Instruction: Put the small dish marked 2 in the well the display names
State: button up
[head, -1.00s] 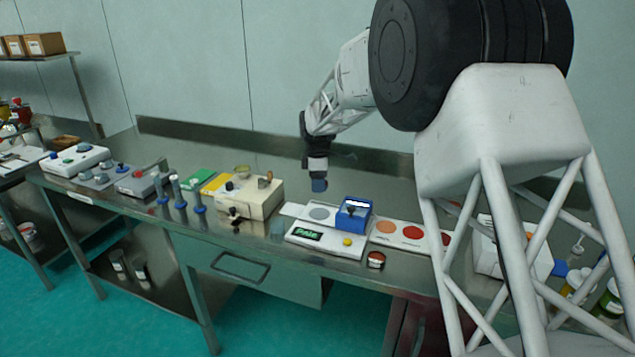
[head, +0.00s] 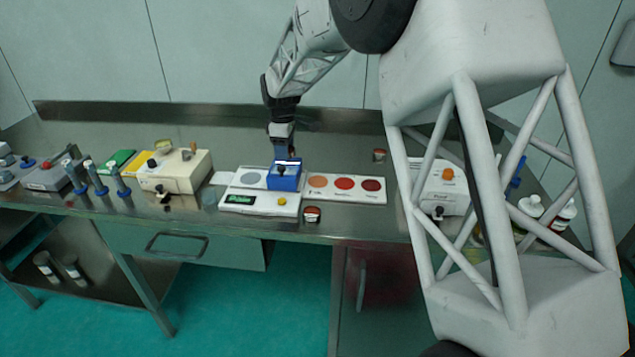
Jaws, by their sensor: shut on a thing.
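My gripper (head: 284,152) points down just above a blue box (head: 285,180) on the white device. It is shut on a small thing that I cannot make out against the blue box. The device's display (head: 240,199) shows green letters too small to read surely; they look like "Pale". A white plate (head: 355,197) to the right has orange, red and dark red round wells with tiny labels. A grey round (head: 253,177) lies left of the blue box. One small red-brown dish (head: 311,214) stands before the plate, another (head: 379,155) behind it. I cannot read their marks.
A cream device (head: 175,172) and several blue-based upright tools (head: 97,180) stand to the left. A white machine with an orange knob (head: 447,175) stands to the right, partly behind my arm.

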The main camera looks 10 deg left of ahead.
jog(key=d, duration=0.2)
jog(key=shift+s+d+m, duration=0.2)
jog(key=shift+d+m, duration=0.2)
jog(key=shift+s+d+f, duration=0.2)
jog(key=shift+s+d, duration=0.2)
jog(key=shift+d, duration=0.1)
jog(key=s+d+f+n, duration=0.1)
jog(key=s+d+n, duration=0.1)
jog(key=s+d, duration=0.1)
jog(key=s+d+f+n, duration=0.2)
jog(key=s+d, duration=0.2)
jog(key=s, duration=0.1)
jog(key=s+d+f+n, duration=0.2)
jog(key=s+d, duration=0.1)
jog(key=s, duration=0.1)
jog(key=shift+s+d, duration=0.2)
jog(key=shift+d, duration=0.2)
jog(key=shift+w, duration=0.1)
jog(key=shift+w+a+f, duration=0.2)
jog(key=shift+w+a, duration=0.65)
jog(key=shift+w, duration=1.5)
jog(key=shift+w+a+f, duration=0.25)
jog(key=shift+w+a, duration=0.6)
jog(key=shift+w, duration=1.55)
jog(key=shift+w+a+f, duration=0.2)
jog(key=shift+w+a, duration=0.65)
jog(key=shift+w, duration=1.5)
